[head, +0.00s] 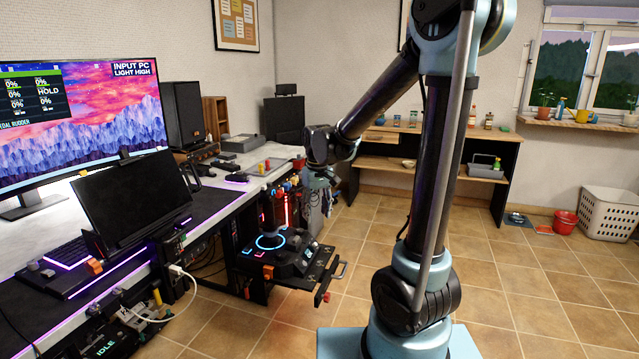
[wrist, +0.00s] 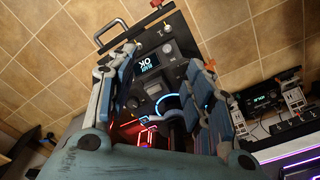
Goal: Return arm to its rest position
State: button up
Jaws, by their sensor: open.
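My arm rises from its base in the head view, bends at a high elbow and slopes down to the left. My gripper (head: 314,205) hangs fingers-down from its end, beside the control panel on the desk's near side. In the wrist view my gripper (wrist: 163,62) has its two blue-grey fingers spread apart, with nothing seen between them but the panel beyond. The black control panel (head: 292,262) has a glowing blue ring, a stick with red lights and a front handle. The panel also shows in the wrist view (wrist: 160,55), with lit screens.
The desk (head: 245,160) at left carries a large monitor (head: 80,120), a smaller dark screen (head: 132,200) and a speaker (head: 186,127). A shelf unit (head: 440,175) stands at the back wall, with a white basket (head: 606,212) and red bucket (head: 565,222) at right. Tiled floor (head: 530,290) is clear.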

jog(key=s+d+r+m, duration=0.2)
jog(key=s+d+m, duration=0.1)
jog(key=s+d, duration=0.95)
jog(key=s+d+f+m+t, duration=0.1)
jog(key=s+d+f, duration=0.4)
jog(key=s, duration=0.5)
jog(key=d+m, duration=0.1)
jog(key=d, duration=0.1)
jog(key=shift+d+f+t, duration=0.3)
jog(key=shift+d, duration=0.1)
jog(key=shift+w+f, duration=0.2)
jog(key=shift+w, duration=0.2)
